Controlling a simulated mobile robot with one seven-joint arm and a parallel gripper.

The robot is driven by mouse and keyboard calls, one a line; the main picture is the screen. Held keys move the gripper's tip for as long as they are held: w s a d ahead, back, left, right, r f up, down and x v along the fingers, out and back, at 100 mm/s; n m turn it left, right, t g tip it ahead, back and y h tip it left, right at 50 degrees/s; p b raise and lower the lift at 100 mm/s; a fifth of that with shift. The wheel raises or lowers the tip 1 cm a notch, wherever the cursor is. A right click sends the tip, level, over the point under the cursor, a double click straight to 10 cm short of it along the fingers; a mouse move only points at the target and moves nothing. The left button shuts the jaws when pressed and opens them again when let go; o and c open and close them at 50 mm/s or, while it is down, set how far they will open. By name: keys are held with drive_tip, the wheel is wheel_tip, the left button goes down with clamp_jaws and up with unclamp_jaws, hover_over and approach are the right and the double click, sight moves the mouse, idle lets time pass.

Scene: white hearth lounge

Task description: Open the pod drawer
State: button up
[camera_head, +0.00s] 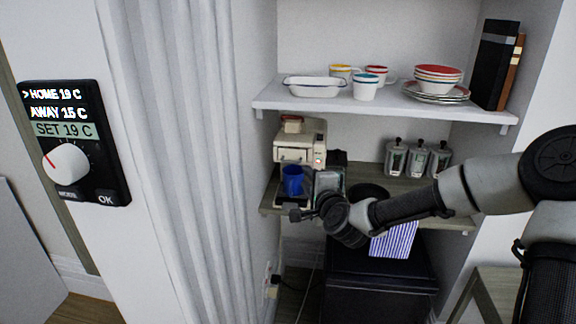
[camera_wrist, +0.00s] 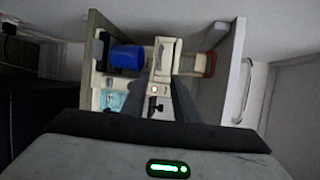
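A cream coffee machine (camera_head: 313,137) stands on the middle shelf. A drawer front with a small handle (camera_head: 292,157) shows high on its face and looks shut. A blue cup (camera_head: 292,181) stands below it on the machine's base. The wrist view also shows the machine (camera_wrist: 165,58) and the blue cup (camera_wrist: 127,57), turned sideways. My gripper (camera_head: 302,214) is in front of and below the machine, apart from the drawer. In the wrist view the two dark fingers of my gripper (camera_wrist: 164,92) stand apart with nothing held between them; a red light shows there.
Three grey canisters (camera_head: 418,159) stand right of the machine. The upper shelf (camera_head: 390,108) holds enamel cups, a white dish, stacked plates and bowls, and books. A dark cabinet (camera_head: 375,285) with a striped cloth (camera_head: 394,241) is below. A thermostat (camera_head: 75,145) is at left.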

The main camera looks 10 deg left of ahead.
sight(292, 162)
drive_tip(key=x, duration=1.5)
drive_tip(key=shift+f, duration=0.2)
drive_tip(key=shift+c, duration=0.4)
clamp_jaws()
